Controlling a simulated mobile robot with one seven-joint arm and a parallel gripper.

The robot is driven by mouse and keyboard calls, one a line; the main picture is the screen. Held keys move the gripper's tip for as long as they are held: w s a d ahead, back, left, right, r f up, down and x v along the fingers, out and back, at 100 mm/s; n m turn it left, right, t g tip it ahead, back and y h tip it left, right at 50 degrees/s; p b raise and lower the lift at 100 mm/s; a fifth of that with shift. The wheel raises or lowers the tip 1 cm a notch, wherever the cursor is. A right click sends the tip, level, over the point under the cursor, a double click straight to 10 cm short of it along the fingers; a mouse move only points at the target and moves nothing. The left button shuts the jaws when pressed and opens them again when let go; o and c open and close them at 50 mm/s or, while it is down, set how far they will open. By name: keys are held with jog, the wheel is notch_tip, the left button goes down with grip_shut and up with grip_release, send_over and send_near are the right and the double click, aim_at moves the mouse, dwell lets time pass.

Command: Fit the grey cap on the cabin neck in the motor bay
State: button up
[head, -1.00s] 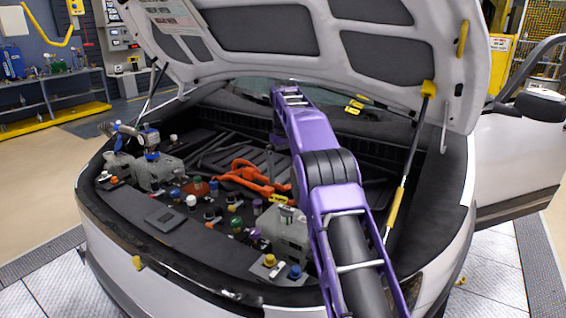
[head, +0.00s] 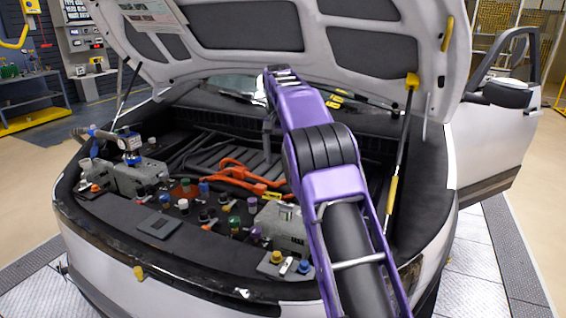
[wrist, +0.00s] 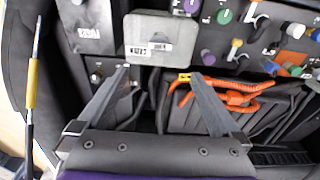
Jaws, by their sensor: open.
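A pale grey cap (head: 183,204) stands among coloured caps at the front of the motor bay. I cannot tell for sure that it is the task's cap. The cabin neck cannot be singled out, as the labels are too small to read. My gripper (wrist: 160,75) is open and empty in the wrist view. Its fingers point toward a grey box with a label (wrist: 162,30), and orange cables (wrist: 235,92) run beside the right finger. In the head view my purple arm reaches over the bay and the gripper's fingers are hidden.
Caps in green (head: 234,222), yellow (head: 277,257) and blue (head: 304,267) crowd the bay's front. The raised hood (head: 345,65) hangs above, with a strut (head: 398,150) right of my arm.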

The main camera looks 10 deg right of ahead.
aim_at(286, 204)
jog(key=f, duration=0.5)
jog(key=w+f, duration=0.1)
jog(key=f, duration=0.5)
jog(key=d+f, duration=0.1)
jog(key=f, duration=0.5)
jog(key=shift+w+d+f, duration=0.1)
jog(key=shift+w+f, duration=0.05)
jog(key=shift+w, duration=0.2)
jog(key=c, duration=1.3)
jog(key=o, duration=0.6)
jog(key=c, duration=0.5)
jog(key=shift+o, duration=0.2)
jog(key=shift+m, duration=1.6)
jog(key=shift+f, duration=0.1)
